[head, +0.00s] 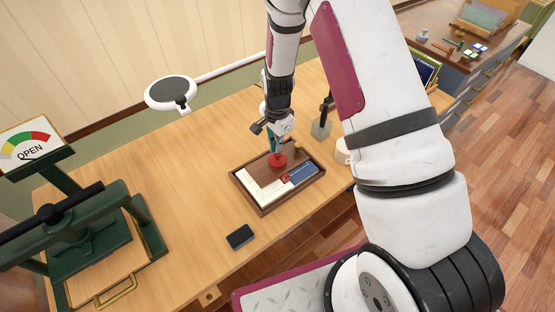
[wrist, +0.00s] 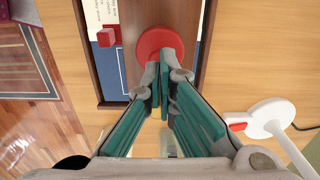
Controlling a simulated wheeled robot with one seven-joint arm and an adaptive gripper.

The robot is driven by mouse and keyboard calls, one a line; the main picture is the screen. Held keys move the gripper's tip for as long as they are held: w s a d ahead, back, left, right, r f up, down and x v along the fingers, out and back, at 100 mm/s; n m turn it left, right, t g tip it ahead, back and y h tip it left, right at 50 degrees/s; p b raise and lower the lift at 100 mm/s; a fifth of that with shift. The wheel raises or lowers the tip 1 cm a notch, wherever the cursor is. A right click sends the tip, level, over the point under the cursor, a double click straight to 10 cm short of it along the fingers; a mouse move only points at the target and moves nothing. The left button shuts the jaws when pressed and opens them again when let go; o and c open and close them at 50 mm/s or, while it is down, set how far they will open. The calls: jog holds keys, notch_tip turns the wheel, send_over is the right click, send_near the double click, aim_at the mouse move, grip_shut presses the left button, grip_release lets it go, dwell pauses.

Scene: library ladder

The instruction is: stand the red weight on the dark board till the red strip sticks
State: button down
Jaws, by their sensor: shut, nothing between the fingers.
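The red weight (head: 278,160) stands upright in the wooden tray (head: 262,211), on the dark brown board at its far side. In the wrist view the weight (wrist: 158,42) shows as a round red disc on the dark board (wrist: 186,14). My gripper (head: 277,150) points down just over the weight. In the wrist view the fingers (wrist: 165,78) are shut with nothing between them, and their tips overlap the disc's near edge. I cannot tell whether they touch it. A small red piece (wrist: 107,37) lies beside the weight on a white and blue sheet; I cannot tell if it is the red strip.
A black block (head: 240,236) lies in front of the tray. A green press (head: 85,230) with an OPEN dial sign (head: 27,143) stands at left. A round lamp head (head: 171,93) hangs behind.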

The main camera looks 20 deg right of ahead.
jog(key=shift+f, duration=0.75)
dwell(0.9)
jog(key=shift+r, duration=0.1)
jog(key=shift+r+p, duration=0.65)
jog(key=shift+r, duration=2.75)
jog(key=shift+r, duration=0.1)
jog(key=s+r+n+t, duration=0.1)
jog(key=s+r+n, duration=0.2)
jog(key=r, duration=0.8)
jog(key=s+r+n+t, duration=0.2)
jog(key=s+r+n, duration=0.1)
jog(key=r, duration=0.8)
jog(key=s+r+n+t+b, duration=0.1)
jog(key=s+r+n, duration=0.3)
jog(key=s, duration=0.5)
jog(key=s+r+n+t+b, duration=0.1)
jog(key=s+r+n, duration=0.3)
jog(key=s+r, duration=0.3)
jog(key=s, duration=0.3)
jog(key=shift+t, duration=0.3)
